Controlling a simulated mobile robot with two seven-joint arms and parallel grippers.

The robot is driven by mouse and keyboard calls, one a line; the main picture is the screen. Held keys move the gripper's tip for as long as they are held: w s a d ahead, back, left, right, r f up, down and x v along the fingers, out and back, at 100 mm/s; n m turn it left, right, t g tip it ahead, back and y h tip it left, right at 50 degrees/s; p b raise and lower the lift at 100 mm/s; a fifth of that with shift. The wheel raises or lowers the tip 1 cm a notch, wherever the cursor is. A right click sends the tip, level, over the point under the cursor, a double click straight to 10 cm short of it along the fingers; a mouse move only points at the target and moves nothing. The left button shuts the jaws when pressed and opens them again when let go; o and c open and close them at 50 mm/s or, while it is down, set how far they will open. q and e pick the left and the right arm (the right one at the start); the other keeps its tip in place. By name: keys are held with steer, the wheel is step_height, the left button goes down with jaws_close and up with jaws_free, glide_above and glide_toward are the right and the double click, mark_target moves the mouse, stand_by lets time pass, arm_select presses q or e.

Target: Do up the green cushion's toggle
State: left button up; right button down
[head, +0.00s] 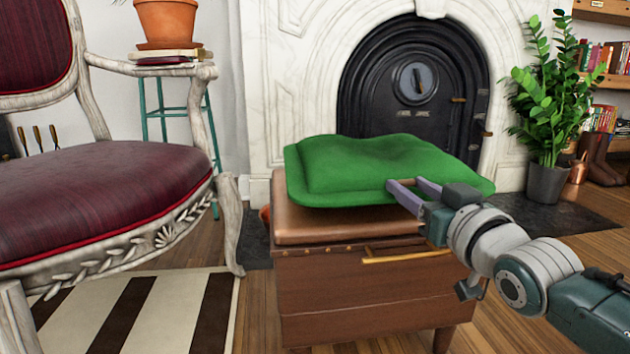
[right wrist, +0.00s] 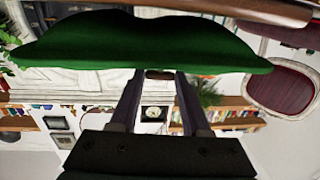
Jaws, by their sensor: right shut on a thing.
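The green cushion (head: 370,165) lies on the brown leather top of a wooden box stool, its right side reaching past the stool's edge. My right gripper (head: 408,188) comes in from the right and meets the cushion's front edge. In the right wrist view, which looks upside down, the cushion (right wrist: 140,40) spans the top. There my right gripper (right wrist: 159,82) is shut on a small brown toggle (right wrist: 160,74) at the cushion's edge. The toggle's loop is not discernible, and the toggle is hidden in the head view. My left gripper is not in view.
The stool (head: 350,290) has a brass handle (head: 407,256) on its front. A red armchair (head: 100,195) stands close on the left. Behind are a marble fireplace (head: 300,70) and a potted plant (head: 547,185).

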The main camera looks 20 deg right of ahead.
steer(key=shift+d+r+n+y, duration=0.1)
steer(key=shift+d+n+y, duration=0.1)
steer(key=shift+n+y, duration=0.4)
steer(key=shift+d+n+y, duration=0.15)
steer(key=shift+n+y, duration=0.15)
steer(key=shift+y, duration=0.5)
steer(key=shift+c, duration=1.8)
jaws_free()
steer(key=shift+s, duration=0.15)
steer(key=shift+s, duration=0.25)
steer(key=s+p, duration=0.6)
steer(key=s, duration=0.3)
steer(key=shift+s+d, duration=0.1)
